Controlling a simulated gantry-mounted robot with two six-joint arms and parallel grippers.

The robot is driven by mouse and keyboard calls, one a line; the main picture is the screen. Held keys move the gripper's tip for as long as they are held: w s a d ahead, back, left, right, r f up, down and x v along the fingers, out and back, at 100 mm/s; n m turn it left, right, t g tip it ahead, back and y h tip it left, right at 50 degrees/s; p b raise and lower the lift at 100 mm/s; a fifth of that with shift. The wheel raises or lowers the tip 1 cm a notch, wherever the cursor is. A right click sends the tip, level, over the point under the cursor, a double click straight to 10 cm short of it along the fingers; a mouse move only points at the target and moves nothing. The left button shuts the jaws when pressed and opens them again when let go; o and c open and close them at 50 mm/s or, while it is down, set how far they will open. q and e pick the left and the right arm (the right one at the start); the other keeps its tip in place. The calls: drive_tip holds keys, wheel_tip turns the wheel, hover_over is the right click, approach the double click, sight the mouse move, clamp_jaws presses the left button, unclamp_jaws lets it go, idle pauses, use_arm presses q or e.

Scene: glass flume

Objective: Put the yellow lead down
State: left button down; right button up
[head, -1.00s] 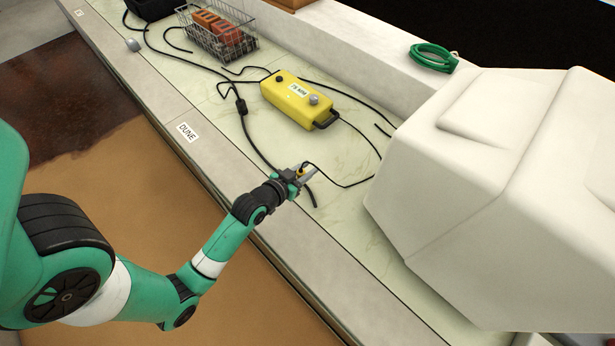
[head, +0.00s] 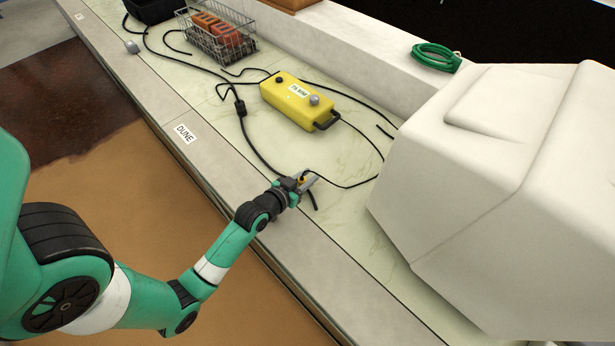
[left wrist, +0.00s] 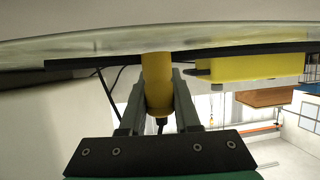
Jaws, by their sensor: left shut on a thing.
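My left gripper (head: 308,180) is shut on the yellow end of the yellow lead (head: 301,181), low over the pale bench top. In the left wrist view the yellow plug (left wrist: 157,85) sits between both fingers of the gripper (left wrist: 158,95). Its far end meets the edge of the pale surface in the picture; I cannot tell whether it touches. A thin black cable (head: 345,186) curves from near the gripper toward the yellow box (head: 290,98) with a black handle. My right gripper is not in view.
A large white angular housing (head: 500,170) stands at right. A wire basket (head: 215,47) with orange items stands at the back. A black cable (head: 254,148) runs along the bench on the gripper's left. A green coil (head: 434,57) lies on the ledge. Pale bench between the box and gripper is mostly clear.

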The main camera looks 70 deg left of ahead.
sight(302, 179)
use_arm(q)
drive_tip(key=c, duration=0.6)
unclamp_jaws()
drive_tip(key=shift+s+f, duration=0.15)
drive_tip(key=shift+f, duration=0.45)
drive_tip(key=shift+r, duration=0.1)
drive_tip(key=s+r+p, duration=0.1)
drive_tip(key=s+d+r+p, duration=0.1)
drive_tip(key=shift+d+r, duration=0.1)
drive_tip(key=shift+r, duration=0.25)
drive_tip(key=p+v, duration=0.2)
drive_tip(key=v, duration=0.7)
drive_tip(key=shift+d, duration=0.1)
drive_tip(key=shift+r, duration=0.1)
